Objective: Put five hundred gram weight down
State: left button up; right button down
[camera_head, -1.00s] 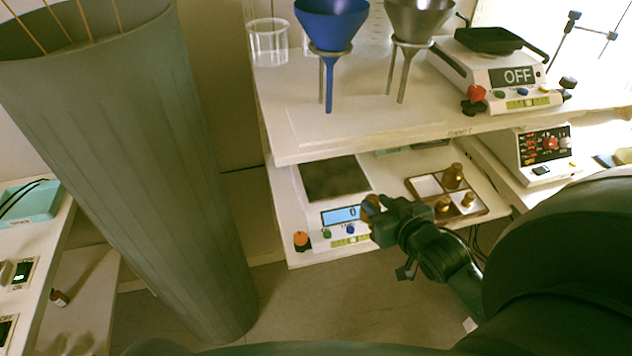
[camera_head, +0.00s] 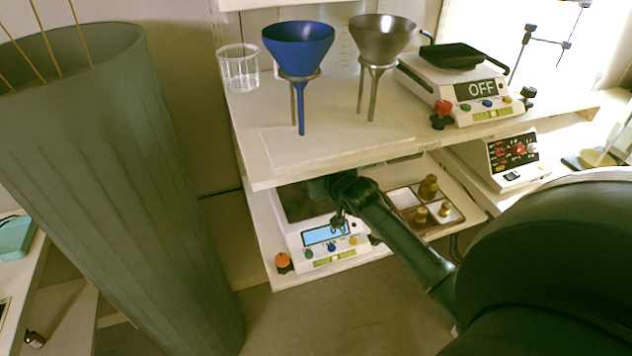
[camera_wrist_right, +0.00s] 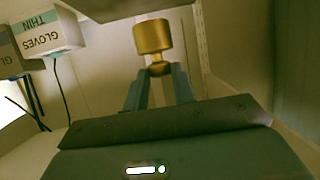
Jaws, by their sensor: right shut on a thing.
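In the right wrist view a brass weight (camera_wrist_right: 153,37) with a wide cylindrical head is held upright between the fingertips of my right gripper (camera_wrist_right: 160,72). In the head view my right gripper (camera_head: 328,187) is over the dark pan (camera_head: 293,204) of the lower balance (camera_head: 290,240), under the upper shelf's edge. The weight is hidden there, so I cannot tell whether it touches the pan. The balance display (camera_head: 325,234) is lit blue; I cannot read a number. My left gripper is not in view.
A wooden weight tray (camera_head: 402,197) with several brass weights (camera_head: 428,187) is right of the balance. The upper shelf (camera_head: 300,162) overhangs closely, bearing a blue funnel (camera_head: 298,47), a grey funnel (camera_head: 381,38), a beaker (camera_head: 238,68) and a switched-off balance (camera_head: 465,88).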

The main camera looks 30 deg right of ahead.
jog(key=shift+w+f, duration=0.1)
jog(key=shift+f, duration=1.5)
jog(key=shift+f, duration=0.1)
jog(key=c, duration=1.1)
grip_release()
jog(key=shift+f, duration=0.15)
jog(key=shift+c, duration=0.2)
jog(key=shift+s+r, duration=0.2)
jog(key=shift+s, duration=0.05)
jog(key=v, duration=1.1)
jog(key=s+a+f+n+g+y, duration=0.1)
jog(key=s+a+f, duration=0.3)
jog(key=s+a, duration=0.4)
jog(key=s+a+f+n+g+y, duration=0.1)
jog(key=s+a+f+n+y, duration=0.2)
jog(key=s+a, duration=0.5)
jog(key=a+f+y, duration=0.1)
jog(key=a, duration=0.4)
jog(key=shift+f+n+p, duration=0.3)
jog(key=shift+f+p, duration=0.05)
jog(key=shift+p, duration=0.05)
